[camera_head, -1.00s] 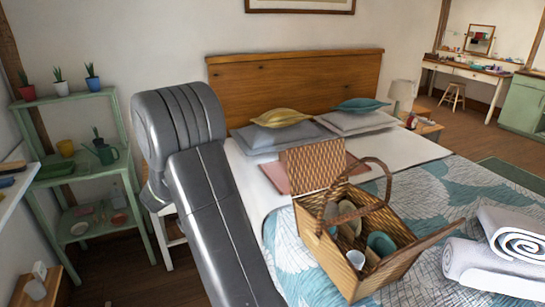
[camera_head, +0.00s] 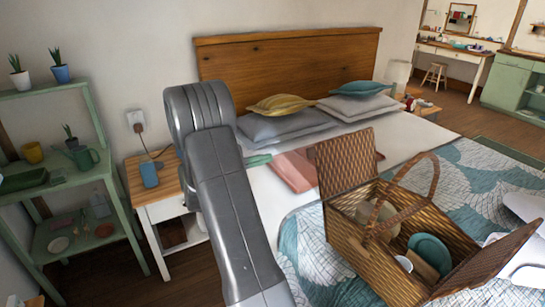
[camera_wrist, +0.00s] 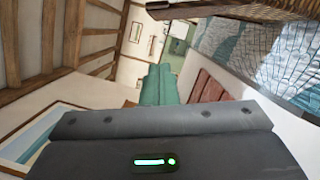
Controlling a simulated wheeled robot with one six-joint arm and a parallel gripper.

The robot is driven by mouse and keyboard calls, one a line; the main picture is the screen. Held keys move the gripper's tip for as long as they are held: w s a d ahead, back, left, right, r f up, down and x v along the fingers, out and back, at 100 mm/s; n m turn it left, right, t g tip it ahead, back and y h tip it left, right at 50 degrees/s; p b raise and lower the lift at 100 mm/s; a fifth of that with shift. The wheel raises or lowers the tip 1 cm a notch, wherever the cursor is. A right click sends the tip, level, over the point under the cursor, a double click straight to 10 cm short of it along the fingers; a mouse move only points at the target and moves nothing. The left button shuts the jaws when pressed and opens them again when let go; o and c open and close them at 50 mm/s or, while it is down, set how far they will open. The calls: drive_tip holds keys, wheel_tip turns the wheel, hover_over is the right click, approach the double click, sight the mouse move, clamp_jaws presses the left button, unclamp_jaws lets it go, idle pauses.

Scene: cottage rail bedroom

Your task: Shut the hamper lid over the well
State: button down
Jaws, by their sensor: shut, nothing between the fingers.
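The wicker hamper (camera_head: 362,252) stands on the bed with its arched handle (camera_head: 415,205) upright. One lid (camera_head: 343,165) is raised at its far left side. Another flap (camera_head: 505,262) slants outward at the right. The well is uncovered and holds a teal dish (camera_head: 430,252), a white cup and pale items. My gripper shows in the wrist view as two teal fingers (camera_wrist: 158,82) pressed together, empty. In the head view my arm hides most of it; a teal tip (camera_head: 257,160) shows left of the raised lid, apart from it.
A folded pink cloth (camera_head: 293,170) lies on the bed between my arm and the hamper. Pillows (camera_head: 285,120) rest by the wooden headboard (camera_head: 290,60). A bedside table (camera_head: 150,190) and a green shelf (camera_head: 75,190) stand at the left. White towels lie at the right edge.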

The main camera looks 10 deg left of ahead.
drive_tip(key=d+r+p, duration=0.1)
drive_tip(key=d+r, duration=0.1)
drive_tip(key=d, duration=0.8)
drive_tip(key=shift+w+d, duration=0.15)
drive_tip(key=shift+d, duration=0.05)
